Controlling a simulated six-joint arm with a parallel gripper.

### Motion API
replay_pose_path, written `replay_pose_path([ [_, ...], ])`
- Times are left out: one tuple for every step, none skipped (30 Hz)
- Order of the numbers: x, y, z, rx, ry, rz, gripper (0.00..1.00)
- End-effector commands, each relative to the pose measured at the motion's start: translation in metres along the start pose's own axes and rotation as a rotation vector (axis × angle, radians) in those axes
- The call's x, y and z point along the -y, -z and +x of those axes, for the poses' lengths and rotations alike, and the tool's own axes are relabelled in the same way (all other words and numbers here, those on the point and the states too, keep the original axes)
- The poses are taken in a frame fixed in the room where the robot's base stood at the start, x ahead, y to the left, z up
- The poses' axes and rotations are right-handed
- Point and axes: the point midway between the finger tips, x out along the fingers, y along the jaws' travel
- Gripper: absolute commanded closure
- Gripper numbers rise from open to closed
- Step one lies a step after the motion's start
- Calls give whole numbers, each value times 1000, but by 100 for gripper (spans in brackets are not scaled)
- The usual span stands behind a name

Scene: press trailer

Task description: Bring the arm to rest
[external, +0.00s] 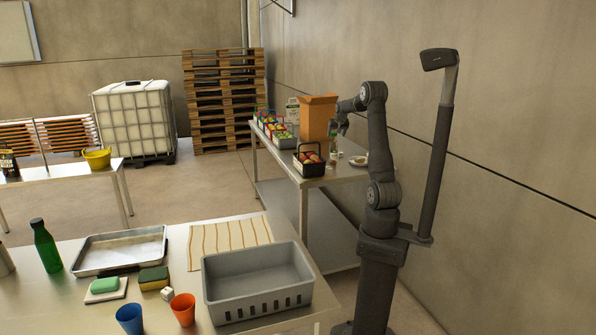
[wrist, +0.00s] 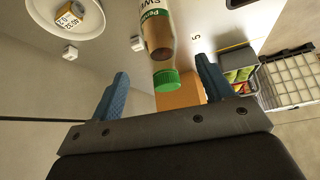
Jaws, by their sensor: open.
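My arm reaches over the far table (external: 342,173) in the external view. My gripper (external: 341,125) is small there and partly hidden by the arm. In the wrist view my gripper (wrist: 161,66) is open, its two blue fingers wide apart. A clear bottle with a green cap and a brownish content (wrist: 160,42) shows ahead of the fingers, cap towards me. It appears in the gap between them, with no finger visibly touching it. The bottle also shows in the external view (external: 333,144), below my gripper.
A tall orange-brown box (external: 318,118) stands behind the bottle. A black basket (external: 309,160) and crates of goods (external: 284,138) stand left of it. A white plate (wrist: 42,18) with a small labelled box (wrist: 69,17) lies nearby. The wall (external: 500,130) is close on the right.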

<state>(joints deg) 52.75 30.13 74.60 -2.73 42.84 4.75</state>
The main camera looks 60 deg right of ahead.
Motion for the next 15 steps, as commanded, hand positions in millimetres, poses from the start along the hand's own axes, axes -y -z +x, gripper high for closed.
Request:
replay_pose_path([
  [0, 1, 10, 0, 0, 0, 27],
  [0, 1, 15, -1, 0, 0, 27],
  [0, 1, 22, -1, 0, 0, 27],
  [0, 1, 28, -1, 0, 0, 27],
  [0, 1, 33, -1, 0, 0, 27],
  [0, 0, 41, 0, 0, 0, 27],
  [0, 1, 46, -1, 0, 0, 27],
  [0, 1, 51, -2, 0, 0, 27],
  [0, 1, 58, -1, 0, 0, 27],
  [0, 1, 64, -1, 0, 0, 27],
  [0, 1, 69, -1, 0, 0, 27],
  [0, 1, 76, -1, 1, 0, 27],
  [0, 1, 81, -2, 1, 0, 27],
  [0, 1, 86, -2, 1, 0, 27],
  [0, 1, 88, -4, 1, 0, 27],
])
